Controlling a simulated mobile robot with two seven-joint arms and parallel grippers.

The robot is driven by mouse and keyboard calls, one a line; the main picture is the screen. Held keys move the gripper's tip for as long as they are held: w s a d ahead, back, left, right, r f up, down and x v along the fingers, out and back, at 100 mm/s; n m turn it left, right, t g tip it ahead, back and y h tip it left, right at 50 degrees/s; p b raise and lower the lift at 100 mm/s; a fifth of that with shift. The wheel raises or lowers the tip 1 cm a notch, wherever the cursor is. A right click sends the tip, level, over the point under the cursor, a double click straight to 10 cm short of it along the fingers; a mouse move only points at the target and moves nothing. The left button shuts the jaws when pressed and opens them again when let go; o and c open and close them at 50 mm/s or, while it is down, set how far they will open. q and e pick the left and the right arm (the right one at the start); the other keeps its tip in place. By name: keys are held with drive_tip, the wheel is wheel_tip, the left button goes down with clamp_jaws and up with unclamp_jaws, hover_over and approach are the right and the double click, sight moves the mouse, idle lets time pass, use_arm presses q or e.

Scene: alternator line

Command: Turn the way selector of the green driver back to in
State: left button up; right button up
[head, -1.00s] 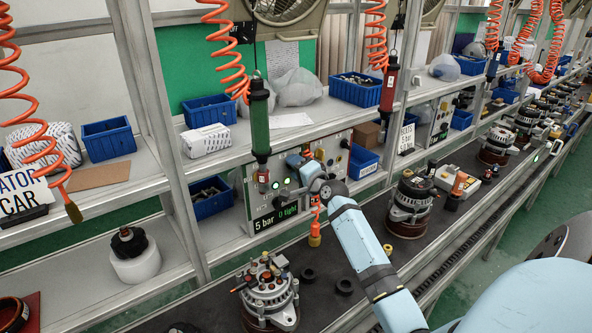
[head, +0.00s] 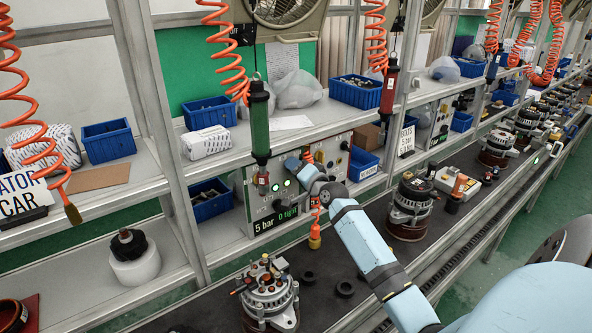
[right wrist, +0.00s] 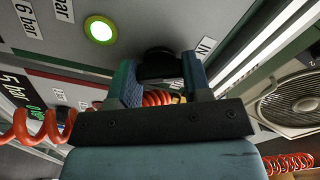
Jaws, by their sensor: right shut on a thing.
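The green driver (head: 260,122) hangs upright on an orange coiled hose in front of the shelf. Behind and below it is a control panel (head: 255,212) with round green lights and a display reading 5 bar. My right gripper (head: 293,165) is at this panel, its fingers largely hidden by its own body in the head view. In the right wrist view the two fingers (right wrist: 160,75) are closed on a black knob (right wrist: 158,62), the way selector. An IN label (right wrist: 205,47) is beside the right finger. The knob's pointing direction cannot be made out. My left gripper is not in view.
An alternator (head: 268,292) stands on the dark line below the panel; another (head: 410,205) stands to the right. An orange tool (head: 315,232) hangs near my right wrist. A red driver (head: 388,90) hangs farther right. A lit green light (right wrist: 101,30) is left of the knob.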

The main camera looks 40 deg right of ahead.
drive_tip(key=o, duration=0.9)
drive_tip(key=s, duration=0.4)
drive_tip(key=s+a+b, duration=0.1)
drive_tip(key=s, duration=0.8)
drive_tip(key=shift+s+a, duration=0.25)
drive_tip(key=shift+s, duration=0.15)
